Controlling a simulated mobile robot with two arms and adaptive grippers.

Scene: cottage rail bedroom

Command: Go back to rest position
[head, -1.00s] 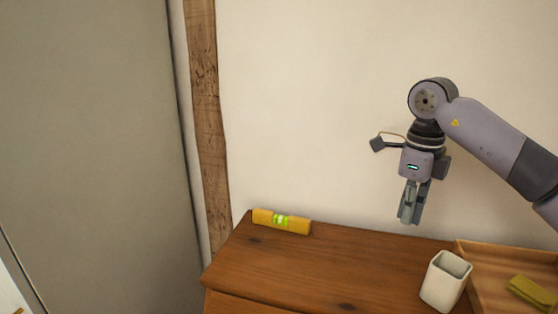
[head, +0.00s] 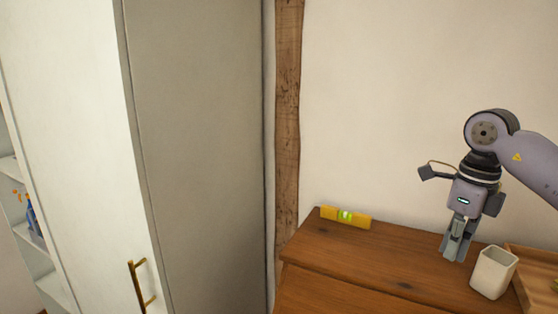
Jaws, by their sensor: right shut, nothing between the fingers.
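My right gripper (head: 457,248) hangs pointing down on the right of the head view, by the wooden dresser top (head: 385,262). Its fingers are shut with nothing between them. Its arm comes in from the right edge. My left gripper is not in view.
A yellow spirit level (head: 345,217) lies at the dresser's back left. A white square cup (head: 493,271) stands right of my right gripper, beside a wooden tray (head: 538,262) cut off by the edge. A white cabinet (head: 75,120) with a brass handle (head: 141,287) stands at left, by open shelves (head: 38,262).

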